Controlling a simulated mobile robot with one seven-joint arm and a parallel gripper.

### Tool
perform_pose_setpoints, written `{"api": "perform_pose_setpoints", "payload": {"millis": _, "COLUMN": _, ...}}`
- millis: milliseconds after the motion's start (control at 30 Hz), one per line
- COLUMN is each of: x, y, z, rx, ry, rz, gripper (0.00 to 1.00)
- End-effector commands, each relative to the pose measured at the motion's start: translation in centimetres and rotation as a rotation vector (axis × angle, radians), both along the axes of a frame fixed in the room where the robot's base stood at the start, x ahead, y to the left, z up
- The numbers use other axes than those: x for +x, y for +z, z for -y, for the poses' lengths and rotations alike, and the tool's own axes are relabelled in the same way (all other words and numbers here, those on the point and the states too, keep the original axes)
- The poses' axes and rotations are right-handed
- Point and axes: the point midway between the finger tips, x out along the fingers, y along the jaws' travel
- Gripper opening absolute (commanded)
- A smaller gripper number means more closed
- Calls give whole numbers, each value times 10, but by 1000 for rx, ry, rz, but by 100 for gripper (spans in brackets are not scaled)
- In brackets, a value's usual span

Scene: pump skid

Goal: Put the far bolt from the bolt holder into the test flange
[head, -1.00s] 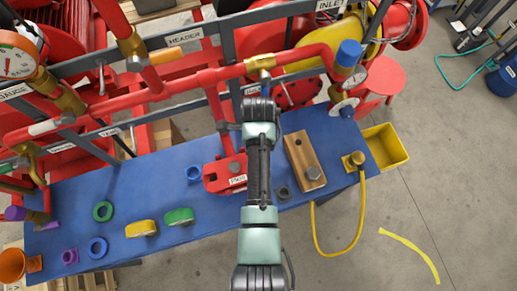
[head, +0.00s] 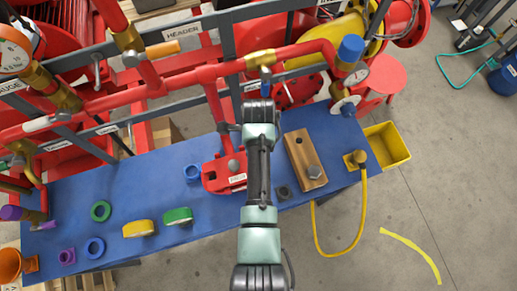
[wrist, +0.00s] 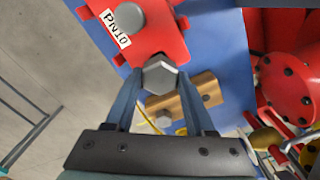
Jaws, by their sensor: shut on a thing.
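My gripper (wrist: 160,92) is shut on a grey hex-headed bolt (wrist: 160,72), with its blue-grey fingers on either side of the head in the wrist view. The red test flange (wrist: 165,35) lies beyond the held bolt and carries a PN10 label and another grey bolt (wrist: 125,18). The flange also shows in the head view (head: 212,178), left of my arm. The wooden bolt holder (head: 296,150) is right of my arm, with one bolt (head: 314,172) at its near end. My fingers and the held bolt are hidden in the head view.
The blue bench (head: 150,180) bears a green ring (head: 101,211), blue rings, and yellow and green round pieces. A dark nut-like piece (head: 284,192) lies by the holder. Red pipes (head: 205,78) cross behind the bench. A yellow bin (head: 388,148) stands at its right end.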

Motion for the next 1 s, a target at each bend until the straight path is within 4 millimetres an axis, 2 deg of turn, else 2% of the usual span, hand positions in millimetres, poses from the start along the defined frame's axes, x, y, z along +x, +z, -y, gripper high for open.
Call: {"api": "perform_pose_setpoints", "payload": {"millis": 1000, "x": 1, "y": -23, "z": 0, "rx": 0, "ry": 0, "rz": 1, "gripper": 0}}
